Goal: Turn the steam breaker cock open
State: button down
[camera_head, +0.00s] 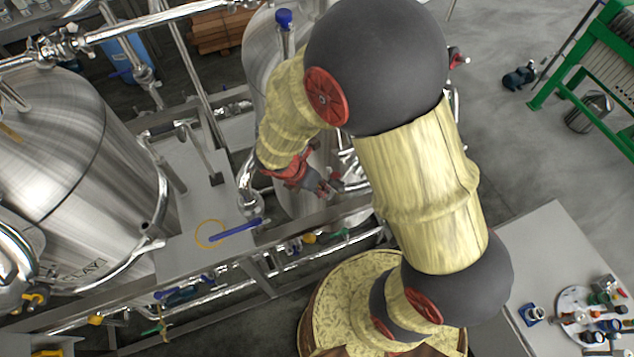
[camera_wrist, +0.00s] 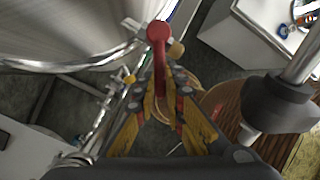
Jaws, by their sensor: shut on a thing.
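A red lever with a round ball end (camera_wrist: 158,34) shows in the wrist view, and I take it to be the handle of the steam breaker cock. My gripper (camera_wrist: 160,86) is shut on this lever, with its yellow-and-grey fingers on either side of the shank. The ball end sticks out beyond the fingertips. In the head view my gripper (camera_head: 328,186) is beside the steel pipework in front of a tall steel vessel (camera_head: 265,52). There the lever is too small and covered to make out surely. The cock's body is hidden.
A large steel tank (camera_head: 65,150) stands at left. A blue lever (camera_head: 236,230) lies over the grey platform (camera_head: 190,180) left of my gripper. Pipes and a frame rail run below it. A grey table (camera_head: 540,250) stands at right; the floor at upper right is mostly clear.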

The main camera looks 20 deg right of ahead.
jog(key=shift+s+d+r+n+t, duration=0.1)
jog(key=shift+s+d+n+t, duration=0.2)
jog(key=shift+n, duration=0.5)
jog(key=shift+s+a, duration=0.1)
jog(key=c, duration=1.8)
grip_release()
jog(key=shift+c, duration=0.2)
